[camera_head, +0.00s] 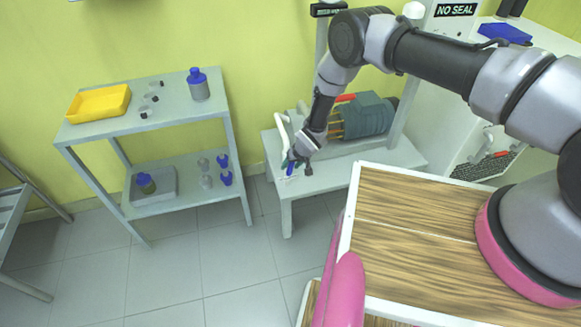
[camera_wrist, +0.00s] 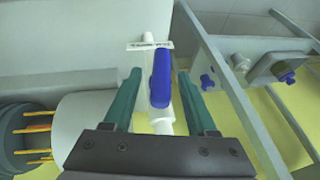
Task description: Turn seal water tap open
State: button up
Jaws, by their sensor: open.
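The seal water tap has a long blue handle (camera_wrist: 160,78) on a white pipe (camera_wrist: 148,60), with a small white label (camera_wrist: 150,45) behind it whose print I cannot read. In the wrist view my gripper (camera_wrist: 158,72) is open, with one green finger on each side of the handle and a gap on both sides. The handle lies roughly in line with the fingers. In the head view my gripper (camera_head: 296,161) is low at the left end of a grey bench (camera_head: 345,168), by the blue handle (camera_head: 290,169). The arm partly hides the pipework there.
A teal motor (camera_head: 369,117) sits on the bench, right of my gripper. A grey shelf (camera_head: 170,122) with bottles, beakers and a yellow tray (camera_head: 98,102) stands to the left. The tiled floor between shelf and bench is clear. A "NO SEAL" sign (camera_head: 456,10) shows at upper right.

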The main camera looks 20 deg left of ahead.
jog(key=shift+x, duration=0.9)
grip_shut()
jog(key=shift+s+f, duration=0.1)
jog(key=shift+t+h, duration=0.3)
jog(key=shift+h, duration=0.3)
grip_release()
